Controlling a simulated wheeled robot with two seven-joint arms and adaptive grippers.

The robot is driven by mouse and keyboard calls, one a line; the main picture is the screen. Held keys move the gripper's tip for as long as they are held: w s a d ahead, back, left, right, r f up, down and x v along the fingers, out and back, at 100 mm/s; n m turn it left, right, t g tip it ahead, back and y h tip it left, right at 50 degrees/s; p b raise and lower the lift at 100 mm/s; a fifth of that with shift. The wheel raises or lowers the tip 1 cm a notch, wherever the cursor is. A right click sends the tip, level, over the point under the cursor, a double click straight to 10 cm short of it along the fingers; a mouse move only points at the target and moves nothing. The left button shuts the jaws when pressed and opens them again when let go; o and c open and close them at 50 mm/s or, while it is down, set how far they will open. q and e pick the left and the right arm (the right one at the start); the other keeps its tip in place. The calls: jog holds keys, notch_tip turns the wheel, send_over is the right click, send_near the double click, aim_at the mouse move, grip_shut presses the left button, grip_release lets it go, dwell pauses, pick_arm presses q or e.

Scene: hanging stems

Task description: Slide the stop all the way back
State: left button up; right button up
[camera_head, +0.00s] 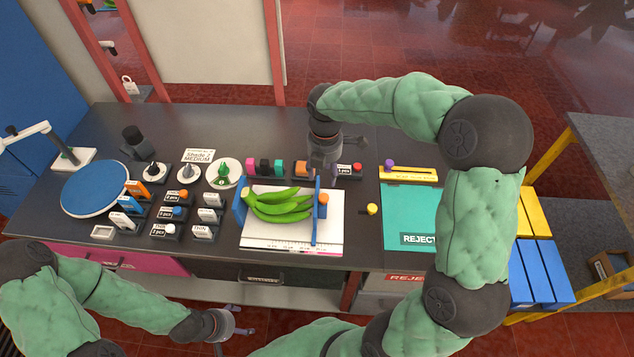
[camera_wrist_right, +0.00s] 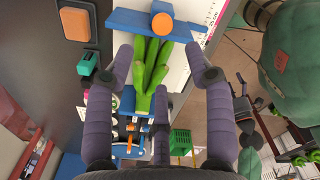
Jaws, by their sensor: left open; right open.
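The stop (camera_head: 316,222) is a blue bar with an orange knob (camera_head: 323,199). It stands across the right part of the white measuring board (camera_head: 331,239), just right of a bunch of green bananas (camera_head: 281,206). A blue end wall (camera_head: 240,212) is left of the bananas. In the right wrist view the stop (camera_wrist_right: 130,22) lies ahead of the fingers, its orange knob (camera_wrist_right: 162,24) facing the camera. My right gripper (camera_head: 328,170) is open and empty, above the board's back edge, apart from the stop. My left gripper (camera_head: 242,320) is open, low in front of the table.
Behind the board stands a row of coloured blocks (camera_head: 265,167). A yellow knob (camera_head: 372,209) and a teal reject mat (camera_head: 408,205) are to the right. Several label stands (camera_head: 172,213) and a blue round plate (camera_head: 95,188) are left. My right arm passes over the table's right side.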

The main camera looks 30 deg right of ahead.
aim_at(324, 196)
notch_tip(324, 196, down, 11)
jog(key=shift+s+r+b, duration=0.15)
jog(key=shift+r+b, duration=0.05)
jog(key=shift+b, duration=0.75)
